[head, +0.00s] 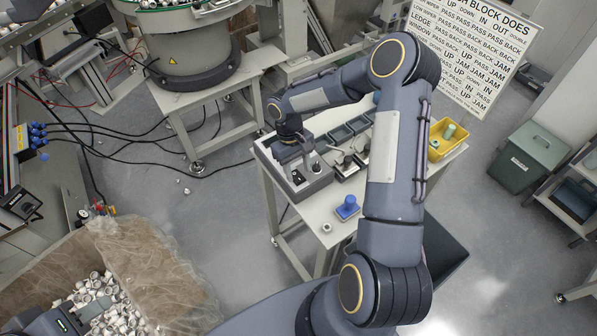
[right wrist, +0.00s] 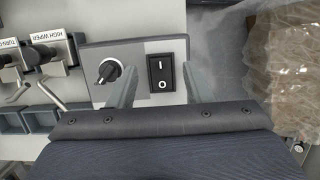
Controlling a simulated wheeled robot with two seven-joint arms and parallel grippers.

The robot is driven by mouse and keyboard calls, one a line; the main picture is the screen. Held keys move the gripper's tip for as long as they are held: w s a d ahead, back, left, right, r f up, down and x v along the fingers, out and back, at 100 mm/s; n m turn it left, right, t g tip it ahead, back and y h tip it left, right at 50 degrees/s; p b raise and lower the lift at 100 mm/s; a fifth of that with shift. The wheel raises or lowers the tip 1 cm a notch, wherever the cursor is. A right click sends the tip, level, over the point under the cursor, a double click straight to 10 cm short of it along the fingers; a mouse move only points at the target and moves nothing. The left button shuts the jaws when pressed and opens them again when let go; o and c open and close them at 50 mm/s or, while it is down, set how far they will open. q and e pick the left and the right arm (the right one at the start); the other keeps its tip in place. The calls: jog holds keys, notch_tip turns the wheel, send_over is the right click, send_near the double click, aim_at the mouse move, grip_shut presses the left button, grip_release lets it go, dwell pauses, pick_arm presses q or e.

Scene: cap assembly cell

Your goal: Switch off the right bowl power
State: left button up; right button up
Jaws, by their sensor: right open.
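A black rocker switch (right wrist: 161,71) marked I and O sits on a light plate of the grey control box (right wrist: 180,45), beside a black rotary knob (right wrist: 109,69). Which side of the rocker is pressed I cannot tell. The control box (head: 300,190) stands on the table's left end in the head view. My right gripper (right wrist: 157,92) is open and empty above the box, one finger between knob and switch, the other right of the switch. In the head view my right gripper (head: 300,158) partly hides the panel. My left gripper (head: 78,317) is at the bottom left, over white caps; its jaws are unclear.
A bowl feeder (head: 190,40) stands behind the table. Labelled levers (right wrist: 42,55) sit beside the box. A yellow bin (head: 437,150) and a blue handled block (head: 347,208) are on the table. A carton with crumpled brown lining (head: 145,265) is at lower left.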

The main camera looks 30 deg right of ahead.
jog(key=b+v, duration=0.1)
jog(key=v, duration=0.4)
jog(key=shift+w+r, duration=0.1)
jog(key=shift+r, duration=0.55)
notch_tip(320, 180, up, 6)
jog(key=t, duration=0.1)
send_over(295, 174)
jog(key=s, duration=0.3)
jog(key=s+a+r+m+t+y+b, duration=0.1)
jog(key=s+a+r+t, duration=0.15)
jog(key=s+r, duration=0.55)
jog(key=s+a+m+t+y, duration=0.1)
jog(key=s+a+t+y, duration=0.2)
jog(key=s, duration=0.9)
jog(key=shift+a+f+t+b, duration=0.15)
jog(key=shift+a+t+b, duration=0.15)
jog(key=shift+a+t, duration=0.7)
